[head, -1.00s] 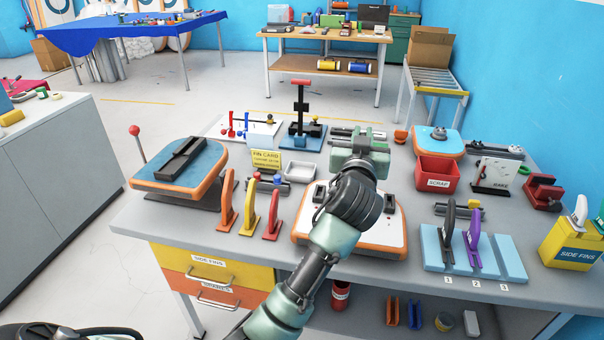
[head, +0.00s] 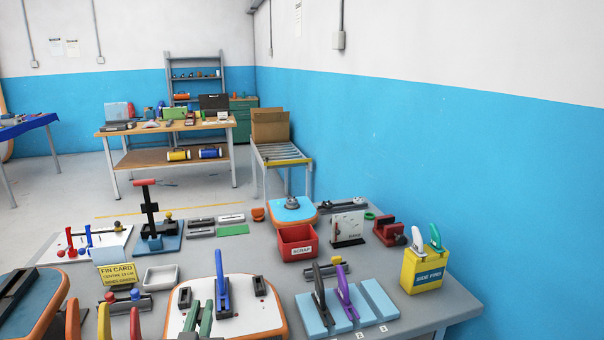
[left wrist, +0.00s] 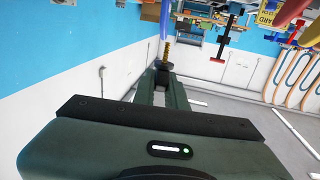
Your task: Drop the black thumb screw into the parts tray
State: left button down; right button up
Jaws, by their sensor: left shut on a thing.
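The black thumb screw (left wrist: 163,67) shows in the left wrist view between the tips of my left gripper (left wrist: 164,82), its brass thread pointing away from the gripper. In the head view my left gripper (head: 197,318) is low in the picture, in front of the white-topped board, with its green fingers close together; I cannot make out the screw there. The parts tray, a small white open tray (head: 161,279), lies on the bench beyond and left of the gripper and looks empty. My right gripper is out of view.
A blue fin (head: 222,292) stands upright on the white board (head: 262,316), just right of the gripper. The yellow fin card (head: 116,275) is left of the tray. The red scrap bin (head: 297,242) and purple fin (head: 345,295) are farther right.

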pick_arm(q)
jog(key=s+f+m+h, duration=0.1)
jog(key=s+f+h, duration=0.1)
jog(key=s, duration=0.8)
jog(key=shift+s+d, duration=0.3)
jog(key=shift+d, duration=0.15)
